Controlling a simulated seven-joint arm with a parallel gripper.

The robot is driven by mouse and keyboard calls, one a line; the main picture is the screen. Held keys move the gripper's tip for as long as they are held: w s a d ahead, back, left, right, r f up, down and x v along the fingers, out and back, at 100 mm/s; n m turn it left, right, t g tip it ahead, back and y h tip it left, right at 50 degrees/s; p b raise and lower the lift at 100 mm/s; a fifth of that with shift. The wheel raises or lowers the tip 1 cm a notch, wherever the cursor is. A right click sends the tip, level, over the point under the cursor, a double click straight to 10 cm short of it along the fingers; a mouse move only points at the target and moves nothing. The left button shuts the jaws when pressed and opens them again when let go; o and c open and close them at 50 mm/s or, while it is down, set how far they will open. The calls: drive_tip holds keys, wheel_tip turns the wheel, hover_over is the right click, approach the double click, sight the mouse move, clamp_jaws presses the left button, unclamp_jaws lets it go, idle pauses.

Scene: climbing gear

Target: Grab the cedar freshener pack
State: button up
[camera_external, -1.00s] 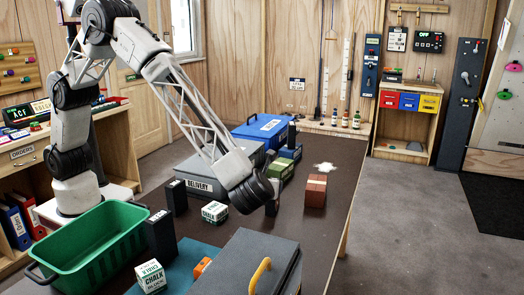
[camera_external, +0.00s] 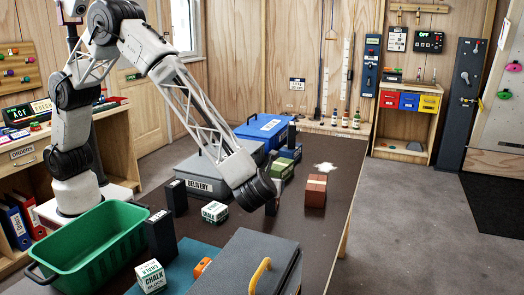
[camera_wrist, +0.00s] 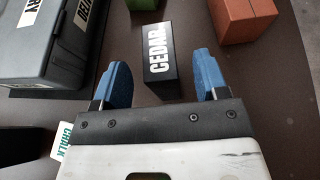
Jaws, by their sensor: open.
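The cedar freshener pack (camera_wrist: 160,62) is a small black box with white CEDAR lettering on the dark table. In the wrist view it lies between the two blue fingers of my gripper (camera_wrist: 163,68), with a gap on each side. The fingers are spread and hold nothing. Whether they are down at the pack's height is hard to tell. In the camera_external view my wrist hangs over the table's middle, and the pack cannot be made out clearly beside it.
A reddish-brown block (camera_external: 316,190) is to the right. Chalk boxes (camera_external: 215,212), a green basket (camera_external: 95,250) and a dark case with a yellow handle (camera_external: 245,265) are nearer.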

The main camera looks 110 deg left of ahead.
drive_tip(key=shift+x, duration=2.05)
drive_tip(key=shift+c, duration=0.3)
clamp_jaws()
